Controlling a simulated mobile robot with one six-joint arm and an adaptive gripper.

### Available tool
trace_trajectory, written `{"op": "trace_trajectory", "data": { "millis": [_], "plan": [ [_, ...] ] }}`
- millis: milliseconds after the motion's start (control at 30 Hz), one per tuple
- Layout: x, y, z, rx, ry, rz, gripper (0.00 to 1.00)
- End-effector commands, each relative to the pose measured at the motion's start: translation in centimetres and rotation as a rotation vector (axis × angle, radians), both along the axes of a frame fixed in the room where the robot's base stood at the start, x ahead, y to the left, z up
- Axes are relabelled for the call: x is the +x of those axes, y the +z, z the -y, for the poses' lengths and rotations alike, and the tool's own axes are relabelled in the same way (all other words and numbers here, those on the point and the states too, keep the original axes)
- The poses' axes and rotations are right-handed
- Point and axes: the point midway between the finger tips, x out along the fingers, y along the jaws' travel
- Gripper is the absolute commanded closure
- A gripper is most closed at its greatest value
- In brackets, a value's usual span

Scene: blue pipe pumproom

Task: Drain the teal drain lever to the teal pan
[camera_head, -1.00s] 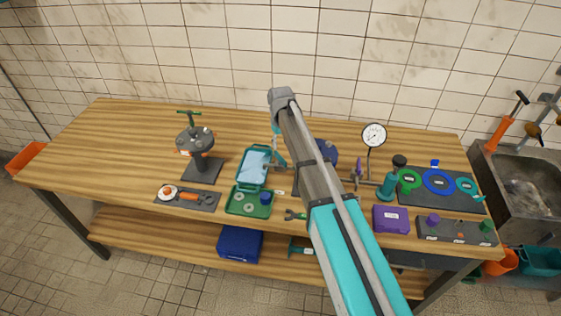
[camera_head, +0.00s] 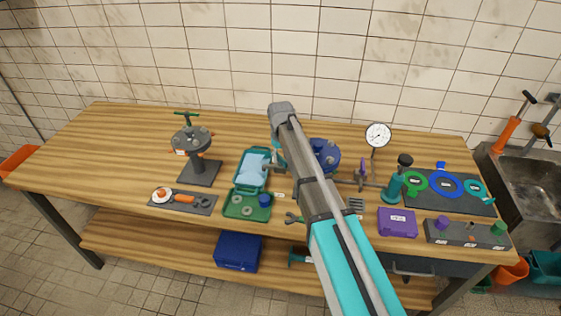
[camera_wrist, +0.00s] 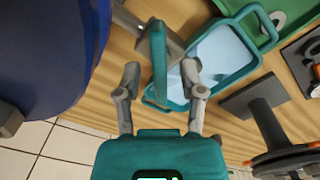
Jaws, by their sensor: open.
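The teal drain lever (camera_wrist: 158,58) shows in the wrist view as an upright bar between my gripper's fingers. My gripper (camera_wrist: 160,72) is open, one grey finger on each side of the lever. Whether either finger touches it I cannot tell. The teal pan (camera_wrist: 158,101) lies just right of and behind the lever, with a pale blue inside; the right finger overlaps its near part. In the head view the teal pan (camera_head: 238,172) sits on the bench left of my arm. There my arm hides the lever and most of my gripper.
A large blue round body (camera_wrist: 40,55) fills the wrist view's left side, close to the left finger. A green tray (camera_head: 240,210) adjoins the pan. A dark pedestal fixture (camera_head: 200,168) stands to the left. A gauge (camera_head: 378,136) and purple box (camera_head: 397,222) are right of my arm.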

Motion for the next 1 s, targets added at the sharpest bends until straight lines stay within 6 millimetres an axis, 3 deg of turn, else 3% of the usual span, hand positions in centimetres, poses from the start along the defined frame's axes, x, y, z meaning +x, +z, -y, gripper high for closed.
{"op": "trace_trajectory", "data": {
  "millis": [500, 767, 1000],
  "plan": [
    [0.0, -0.51, 0.0, 0.0, 0.0, 0.0, 0.49],
    [0.0, -0.51, 0.0, 0.0, 0.0, 0.0, 0.97],
    [0.0, -0.52, 0.0, 0.0, 0.0, 0.0, 1.0]
  ]
}}
